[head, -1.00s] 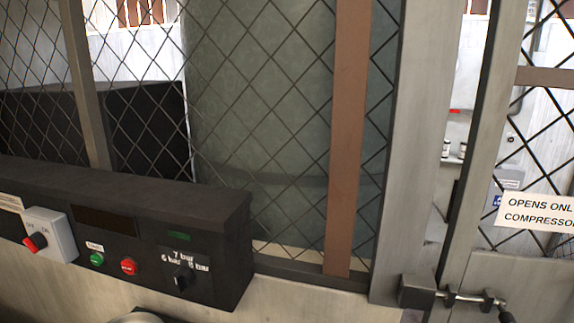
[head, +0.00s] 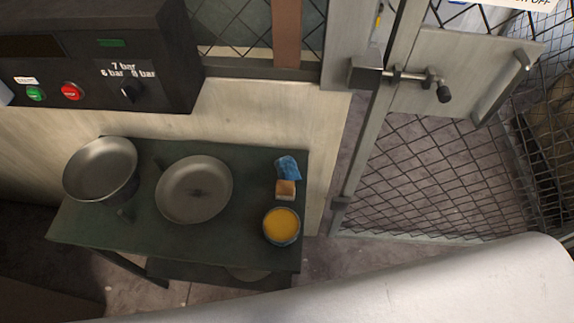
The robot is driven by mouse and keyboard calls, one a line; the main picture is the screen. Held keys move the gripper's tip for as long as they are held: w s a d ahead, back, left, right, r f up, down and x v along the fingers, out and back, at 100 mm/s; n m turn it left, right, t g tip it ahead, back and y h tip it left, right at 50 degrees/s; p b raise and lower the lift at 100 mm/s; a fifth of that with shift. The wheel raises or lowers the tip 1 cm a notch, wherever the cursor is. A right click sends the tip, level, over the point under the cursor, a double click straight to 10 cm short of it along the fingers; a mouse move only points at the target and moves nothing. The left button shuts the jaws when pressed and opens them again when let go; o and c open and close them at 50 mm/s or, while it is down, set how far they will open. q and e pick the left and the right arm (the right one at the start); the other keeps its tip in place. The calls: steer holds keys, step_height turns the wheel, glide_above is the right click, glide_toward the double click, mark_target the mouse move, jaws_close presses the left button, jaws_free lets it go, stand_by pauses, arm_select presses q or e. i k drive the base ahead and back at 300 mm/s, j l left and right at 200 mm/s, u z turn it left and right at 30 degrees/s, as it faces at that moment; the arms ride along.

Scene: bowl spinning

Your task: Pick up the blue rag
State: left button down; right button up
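The blue rag (head: 288,167) lies crumpled near the back right corner of a dark green table (head: 150,232). It sits just behind a small tan block (head: 286,189), and I cannot tell whether they touch. Nothing covers the rag from above. Neither of my grippers is in view.
A metal bowl (head: 100,168) and a shallow metal dish (head: 194,188) stand on the table. A container of yellow contents (head: 281,226) stands at its right front. A control panel (head: 95,60) juts out behind. A mesh gate (head: 425,170) stands right. A pale surface crosses the lower right.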

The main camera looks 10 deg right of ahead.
mark_target(287, 167)
steer(key=j, duration=1.4)
steer(key=z, duration=0.05)
